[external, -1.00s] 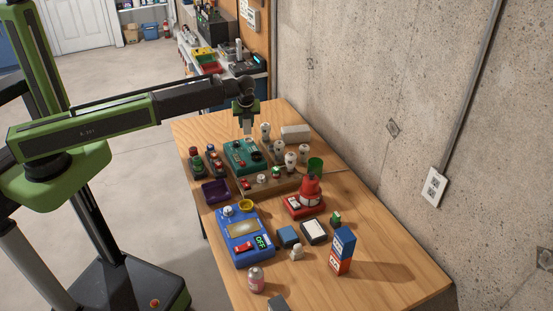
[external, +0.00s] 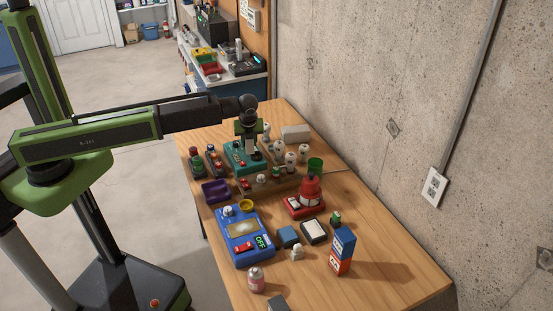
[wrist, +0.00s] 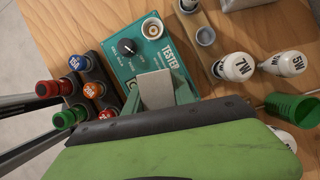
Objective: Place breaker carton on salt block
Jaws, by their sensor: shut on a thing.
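My gripper (external: 247,139) is over the teal tester at the far part of the table. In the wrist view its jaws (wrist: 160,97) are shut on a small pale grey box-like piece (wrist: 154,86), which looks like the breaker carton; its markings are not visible. The piece is over the tester's near edge, and I cannot tell whether it touches. A pale rectangular block (external: 295,133), likely the salt block, lies by the wall, right of my gripper and apart from it. Its edge may show at the top of the wrist view (wrist: 236,3).
The teal tester (wrist: 150,45) has a knob and socket. White bulbs (wrist: 240,68) and a green cup (wrist: 290,108) stand to its right; coloured fuses (wrist: 85,90) are left. A red device (external: 308,195), blue meter (external: 240,250) and blue-and-red carton (external: 343,250) are nearer. Right front table is clear.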

